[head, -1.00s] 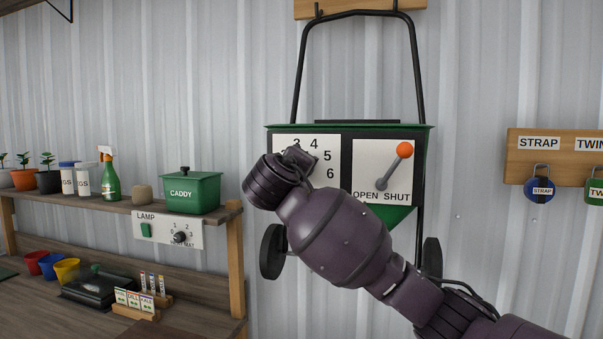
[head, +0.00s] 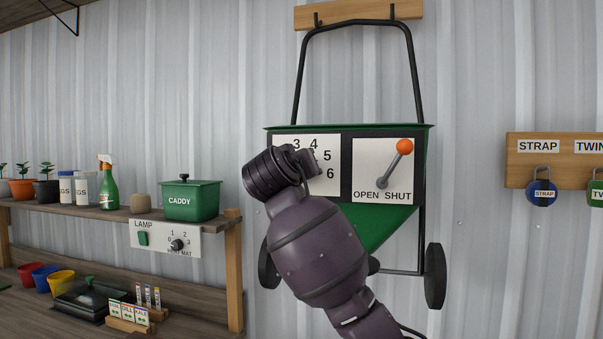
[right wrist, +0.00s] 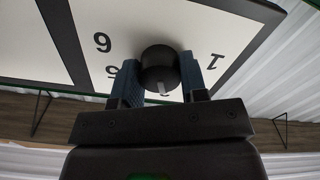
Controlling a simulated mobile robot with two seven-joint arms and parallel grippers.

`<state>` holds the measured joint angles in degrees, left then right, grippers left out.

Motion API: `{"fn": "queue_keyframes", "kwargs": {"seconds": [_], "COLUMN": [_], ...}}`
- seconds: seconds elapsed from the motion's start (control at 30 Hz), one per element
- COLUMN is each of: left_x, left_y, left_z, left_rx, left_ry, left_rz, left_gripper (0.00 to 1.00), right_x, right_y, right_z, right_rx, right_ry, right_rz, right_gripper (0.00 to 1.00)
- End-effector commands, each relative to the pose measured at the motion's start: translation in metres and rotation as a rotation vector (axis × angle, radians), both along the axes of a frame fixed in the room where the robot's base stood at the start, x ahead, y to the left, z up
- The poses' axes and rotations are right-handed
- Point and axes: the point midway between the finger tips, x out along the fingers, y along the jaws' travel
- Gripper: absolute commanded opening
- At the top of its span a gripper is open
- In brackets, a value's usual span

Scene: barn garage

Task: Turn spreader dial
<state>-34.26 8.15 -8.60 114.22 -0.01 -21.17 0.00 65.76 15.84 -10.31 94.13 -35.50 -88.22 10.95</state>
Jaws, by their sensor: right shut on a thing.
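The green spreader (head: 390,225) hangs on the wall with a white number panel (head: 285,143) on its left front. Numbers 3 to 6 show there; my right arm covers the panel's lower left. My right gripper (head: 303,162) is at this panel. In the right wrist view the black round dial (right wrist: 160,62) sits between the two fingers of my right gripper (right wrist: 160,80), which is shut on it. The dial's pale pointer mark faces the bottom of that view, towards numbers hidden by the gripper. The 6, 5 and 1 show around it. My left gripper is not in view.
An orange-tipped lever (head: 404,147) stands on the OPEN/SHUT panel (head: 365,160), just right of my gripper. A shelf with a green caddy (head: 190,203) and a lamp panel (head: 150,238) is at the left.

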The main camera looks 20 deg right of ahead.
Motion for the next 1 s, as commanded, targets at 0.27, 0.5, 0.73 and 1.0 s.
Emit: {"fn": "queue_keyframes", "kwargs": {"seconds": [0.27, 0.5, 0.73, 1.0], "left_x": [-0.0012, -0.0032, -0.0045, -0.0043], "left_y": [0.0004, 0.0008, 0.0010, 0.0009], "left_z": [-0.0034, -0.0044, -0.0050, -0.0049], "left_rx": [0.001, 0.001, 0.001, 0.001], "left_ry": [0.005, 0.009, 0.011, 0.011], "left_rz": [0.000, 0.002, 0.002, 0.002], "left_gripper": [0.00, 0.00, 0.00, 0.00], "right_x": [-0.0002, -0.0002, -0.0003, -0.0013], "right_y": [0.0005, 0.0004, 0.0003, 0.0011], "right_z": [0.0004, 0.0008, 0.0007, 0.0004], "right_rx": [0.023, 0.022, 0.022, 0.022], "right_ry": [-0.016, -0.016, -0.016, -0.016], "right_rz": [0.000, 0.000, 0.000, 0.000], "right_gripper": [0.16, 0.16, 0.65, 0.65]}}
